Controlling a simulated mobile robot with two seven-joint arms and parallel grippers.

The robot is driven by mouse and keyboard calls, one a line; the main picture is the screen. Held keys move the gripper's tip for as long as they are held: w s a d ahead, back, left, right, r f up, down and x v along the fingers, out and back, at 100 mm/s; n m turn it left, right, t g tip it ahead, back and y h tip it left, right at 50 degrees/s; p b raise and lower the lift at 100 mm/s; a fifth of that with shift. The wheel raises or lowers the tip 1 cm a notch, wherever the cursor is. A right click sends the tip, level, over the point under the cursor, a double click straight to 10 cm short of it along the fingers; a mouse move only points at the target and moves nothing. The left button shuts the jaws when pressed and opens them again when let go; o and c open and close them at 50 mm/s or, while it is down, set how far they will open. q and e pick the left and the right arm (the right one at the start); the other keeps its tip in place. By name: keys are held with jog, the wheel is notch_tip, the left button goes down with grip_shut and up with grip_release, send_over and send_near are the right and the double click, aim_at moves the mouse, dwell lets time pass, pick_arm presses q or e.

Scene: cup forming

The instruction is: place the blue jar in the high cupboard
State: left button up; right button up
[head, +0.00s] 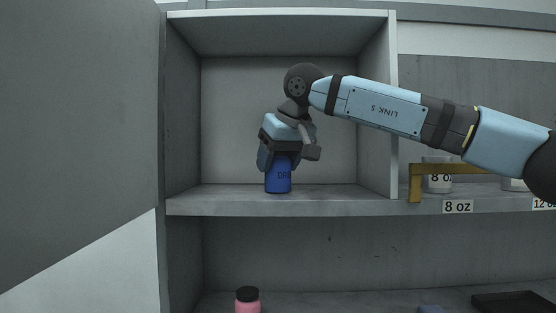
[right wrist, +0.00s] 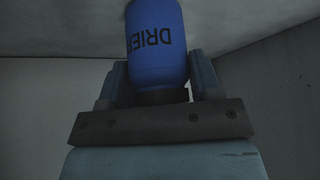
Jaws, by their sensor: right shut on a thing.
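The blue jar (head: 278,180) is upright inside the open cupboard (head: 282,205), low at its shelf board near the front. Its base looks level with the board; whether it fully rests there I cannot tell. My right gripper (head: 278,160) comes down from above and is shut on the jar's upper part. In the right wrist view the jar (right wrist: 155,45) shows dark lettering reading "DRIE" and sits between the two fingers of the gripper (right wrist: 158,88). The jar's top is hidden by the gripper in the head view. My left gripper is not in view.
A pink jar with a black lid (head: 247,300) stands on the lower shelf. To the right, a shelf holds white cups (head: 438,175) behind a yellow-brown bracket (head: 414,184) and an "8 oz" label (head: 458,206).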

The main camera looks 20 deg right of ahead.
jog(key=shift+f, duration=0.15)
jog(key=o, duration=1)
jog(key=shift+r, duration=0.3)
jog(key=b+v, duration=0.1)
jog(key=v, duration=1)
jog(key=shift+s+r, duration=0.3)
jog(key=shift+f, duration=0.1)
